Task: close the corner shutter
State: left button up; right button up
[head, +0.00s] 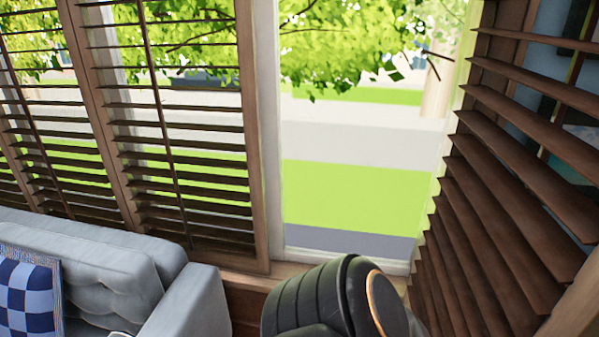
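The corner shutter (503,215) is a dark brown wooden panel with tilted slats at the right of the head view. It stands swung out at an angle, and its near frame edge (577,312) runs to the lower right corner. Between it and the shutters on the left, the window (365,130) is uncovered and shows lawn, pavement and a tree. A black, rounded arm part of mine (318,298) with an orange ring is at the bottom middle, in front of the sill. Neither gripper's fingers show.
A wooden sill (290,268) runs under the bare window.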

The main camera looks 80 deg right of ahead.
aim_at(490, 261)
jog(key=j+z, duration=0.1)
jog(key=z, duration=0.3)
jog(key=k+z, duration=0.1)
jog(key=z, duration=0.3)
jog(key=j+z, duration=0.1)
jog(key=z, duration=1.8)
